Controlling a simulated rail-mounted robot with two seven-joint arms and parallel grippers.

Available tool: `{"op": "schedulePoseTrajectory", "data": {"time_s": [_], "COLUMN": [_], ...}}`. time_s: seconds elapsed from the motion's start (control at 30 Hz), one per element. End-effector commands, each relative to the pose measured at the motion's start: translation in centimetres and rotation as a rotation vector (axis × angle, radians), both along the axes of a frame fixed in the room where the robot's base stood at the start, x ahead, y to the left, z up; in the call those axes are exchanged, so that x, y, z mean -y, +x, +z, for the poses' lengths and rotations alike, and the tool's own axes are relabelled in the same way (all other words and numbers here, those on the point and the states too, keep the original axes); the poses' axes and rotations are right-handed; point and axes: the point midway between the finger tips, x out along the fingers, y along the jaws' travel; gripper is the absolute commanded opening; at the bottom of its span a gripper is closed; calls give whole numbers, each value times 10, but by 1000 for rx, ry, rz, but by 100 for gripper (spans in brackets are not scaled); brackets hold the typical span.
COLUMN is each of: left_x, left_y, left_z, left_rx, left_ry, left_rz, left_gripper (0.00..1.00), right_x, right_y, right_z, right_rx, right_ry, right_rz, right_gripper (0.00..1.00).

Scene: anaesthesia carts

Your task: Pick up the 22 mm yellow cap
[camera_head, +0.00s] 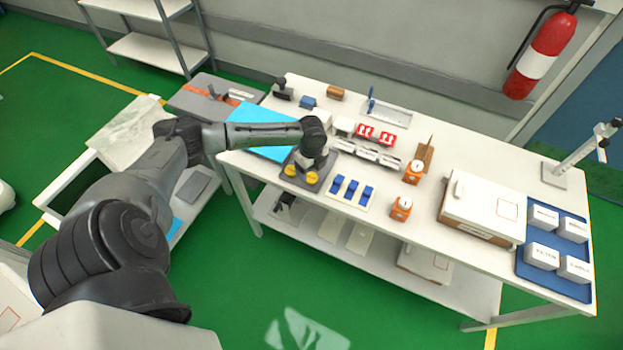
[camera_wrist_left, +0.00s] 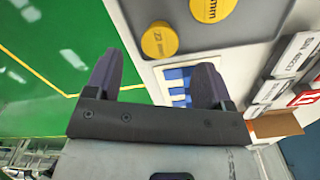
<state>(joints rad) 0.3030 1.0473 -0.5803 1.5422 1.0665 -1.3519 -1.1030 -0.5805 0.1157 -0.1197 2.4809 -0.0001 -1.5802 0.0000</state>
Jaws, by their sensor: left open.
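Two round yellow caps sit on a dark grey tray (camera_head: 312,186) at the table's front left. In the head view, one is the left yellow cap (camera_head: 291,170) and the other the right yellow cap (camera_head: 312,177). The left wrist view shows one whole yellow cap (camera_wrist_left: 160,40) with a marking like "22", and a second yellow cap (camera_wrist_left: 212,8) cut by the top edge, reading "mm". I cannot tell its number. My left gripper (camera_wrist_left: 155,78) is open and empty, its fingers apart. In the head view it is above the tray, mostly hidden by its wrist. My right gripper is not in view.
Blue pieces on a white plate (camera_head: 352,191) lie right of the tray. White labelled boxes (camera_head: 367,154) and orange-and-white containers (camera_head: 413,172) stand beyond. A blue mat (camera_head: 262,140) lies left. A large white case (camera_head: 484,207) stands farther right.

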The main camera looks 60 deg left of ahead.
Motion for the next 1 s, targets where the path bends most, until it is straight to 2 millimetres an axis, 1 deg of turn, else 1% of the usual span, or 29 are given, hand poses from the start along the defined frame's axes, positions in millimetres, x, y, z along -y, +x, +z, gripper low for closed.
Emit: {"op": "schedulePoseTrajectory", "data": {"time_s": [0.2,0.33,0.47,0.7,1.0], "left_x": [0,0,0,0,0], "left_y": [0,0,0,0,0], "left_z": [-30,-43,-48,-49,-49], "left_rx": [-2,-1,-1,-1,-1], "left_ry": [-1,-2,0,0,0], "left_rz": [2,1,0,0,0], "left_gripper": [76,76,76,76,47], "right_x": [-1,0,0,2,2], "right_y": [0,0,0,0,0], "right_z": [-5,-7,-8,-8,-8], "right_rx": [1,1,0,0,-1], "right_ry": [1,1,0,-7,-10], "right_rz": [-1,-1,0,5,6], "right_gripper": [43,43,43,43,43]}}
